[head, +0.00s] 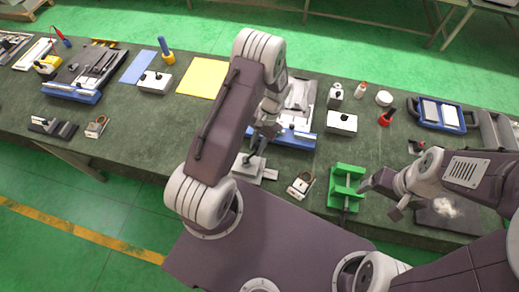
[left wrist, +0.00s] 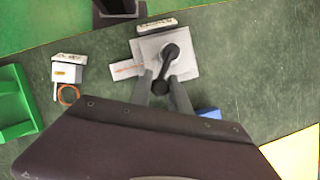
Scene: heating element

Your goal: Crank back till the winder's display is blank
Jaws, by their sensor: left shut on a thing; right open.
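The winder is a pale grey plate (left wrist: 185,65) with a black crank (left wrist: 171,52) on top; in the head view its base (head: 270,174) shows below my left gripper. A thin orange-brown wire (left wrist: 128,69) lies on its side part. A narrow strip (left wrist: 157,27) on its far edge may be the display; I cannot read it. My left gripper (left wrist: 162,88) is shut on the crank's black knob, which points toward my wrist in the left wrist view. My right gripper (head: 378,198) is open and empty, right of the green fixture.
A green fixture (head: 345,182) stands to the right of the winder, with a small white-and-tan device (head: 300,185) between them. A blue-edged tray (head: 294,138) lies behind. A dark pad (head: 452,216) is at the right. Bare table shows left of the winder.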

